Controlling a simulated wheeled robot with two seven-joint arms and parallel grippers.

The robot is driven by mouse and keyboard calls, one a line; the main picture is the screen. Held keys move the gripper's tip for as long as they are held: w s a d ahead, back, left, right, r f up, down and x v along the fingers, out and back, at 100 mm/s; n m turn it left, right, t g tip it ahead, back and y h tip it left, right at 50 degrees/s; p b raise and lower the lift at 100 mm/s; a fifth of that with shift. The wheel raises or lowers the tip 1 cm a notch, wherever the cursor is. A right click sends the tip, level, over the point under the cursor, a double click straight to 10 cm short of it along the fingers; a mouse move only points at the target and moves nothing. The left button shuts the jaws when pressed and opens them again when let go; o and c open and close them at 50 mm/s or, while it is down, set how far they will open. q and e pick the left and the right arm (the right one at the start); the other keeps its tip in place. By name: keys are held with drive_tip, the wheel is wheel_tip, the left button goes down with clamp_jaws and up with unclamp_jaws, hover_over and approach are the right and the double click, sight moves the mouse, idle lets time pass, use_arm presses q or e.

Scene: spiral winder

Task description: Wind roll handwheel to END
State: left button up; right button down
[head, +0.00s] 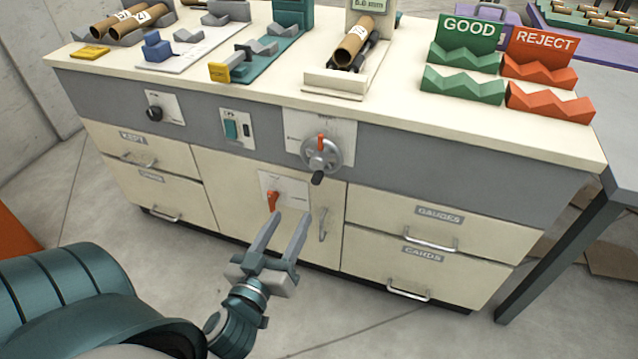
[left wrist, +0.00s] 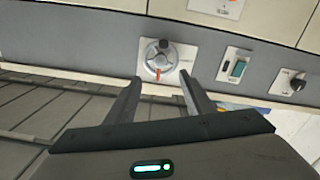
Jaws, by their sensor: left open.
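The roll handwheel (head: 321,154) is a grey spoked wheel on a white plate (head: 300,128) on the cabinet's grey front band. A red pointer (head: 320,141) is at its top and a dark knob (head: 317,178) at its bottom. The handwheel also shows in the left wrist view (left wrist: 159,60), upside down, beyond the fingertips. The plate's lettering is too small to read. My left gripper (head: 290,214) is open and empty, below and to the left of the wheel and apart from it. Its two fingers also show in the left wrist view (left wrist: 160,85). My right gripper is not in view.
A red lever (head: 273,200) on a white plate and a door handle (head: 322,225) are close to my left gripper. A teal switch (head: 231,129) and a black knob (head: 154,113) are further left. Drawers with protruding handles (head: 430,243) are at right. Cardboard rolls (head: 354,43) lie on top.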

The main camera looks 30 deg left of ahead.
sight(317, 167)
use_arm(q)
drive_tip(key=shift+a+r, duration=0.1)
drive_tip(key=shift+r, duration=0.1)
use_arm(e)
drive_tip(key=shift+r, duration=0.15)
use_arm(q)
drive_tip(key=shift+w, duration=0.1)
drive_tip(key=p+x, duration=0.1)
drive_tip(key=x, duration=1.6)
drive_tip(key=shift+a+f+p, duration=0.1)
drive_tip(key=shift+a+p, duration=0.05)
drive_tip(key=shift+p, duration=0.15)
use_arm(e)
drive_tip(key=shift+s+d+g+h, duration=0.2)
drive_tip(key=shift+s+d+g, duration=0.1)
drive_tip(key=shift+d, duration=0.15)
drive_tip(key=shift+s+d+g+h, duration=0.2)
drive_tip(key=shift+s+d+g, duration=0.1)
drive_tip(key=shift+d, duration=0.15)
use_arm(q)
drive_tip(key=c, duration=1)
